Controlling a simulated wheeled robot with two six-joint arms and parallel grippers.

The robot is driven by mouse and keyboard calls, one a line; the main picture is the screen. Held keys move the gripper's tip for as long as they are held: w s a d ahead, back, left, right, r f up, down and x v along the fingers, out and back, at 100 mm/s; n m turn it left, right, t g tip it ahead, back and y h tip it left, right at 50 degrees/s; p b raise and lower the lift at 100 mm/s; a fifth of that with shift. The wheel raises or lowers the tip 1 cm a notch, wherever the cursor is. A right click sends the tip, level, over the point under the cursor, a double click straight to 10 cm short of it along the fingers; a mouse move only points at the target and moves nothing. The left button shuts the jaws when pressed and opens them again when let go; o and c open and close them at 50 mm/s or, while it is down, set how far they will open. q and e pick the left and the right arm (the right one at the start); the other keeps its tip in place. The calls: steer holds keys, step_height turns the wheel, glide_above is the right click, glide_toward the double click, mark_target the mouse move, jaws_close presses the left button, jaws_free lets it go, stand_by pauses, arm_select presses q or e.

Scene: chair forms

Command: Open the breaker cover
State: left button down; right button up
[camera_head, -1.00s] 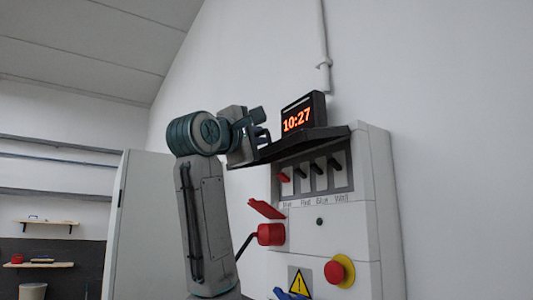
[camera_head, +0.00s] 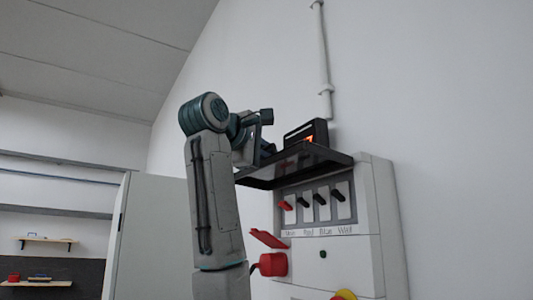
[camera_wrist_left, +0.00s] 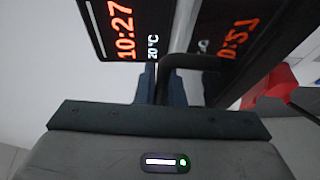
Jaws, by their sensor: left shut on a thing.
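The breaker cover (camera_head: 312,162) is a dark glossy flap at the top of the white breaker box (camera_head: 372,215). It is swung up, and its face shows above the row of switches (camera_head: 318,200), which lie uncovered. My left gripper (camera_head: 262,150) is at the cover's left front edge in the head view. In the left wrist view, my left gripper (camera_wrist_left: 158,85) is shut on the cover's dark bar handle (camera_wrist_left: 190,61). The cover's glossy face (camera_wrist_left: 255,40) mirrors the clock digits there. My right gripper is in neither view.
A black clock (camera_head: 308,133) stands behind the cover, partly hidden by it. A red socket (camera_head: 273,264) with a raised lid and a red-and-yellow button (camera_head: 345,296) are lower on the box. A pipe (camera_head: 323,60) runs up the wall.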

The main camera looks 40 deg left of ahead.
arm_select(q)
steer(key=c, duration=1.8)
jaws_free()
steer(key=shift+w, duration=0.1)
steer(key=shift+d, duration=0.1)
steer(key=shift+s+f+b, duration=0.1)
steer(key=shift+s+b, duration=0.3)
steer(key=shift+s, duration=0.1)
steer(key=s+b, duration=0.5)
steer(key=s, duration=0.4)
steer(key=shift+s+r, duration=0.35)
steer(key=shift+r, duration=0.05)
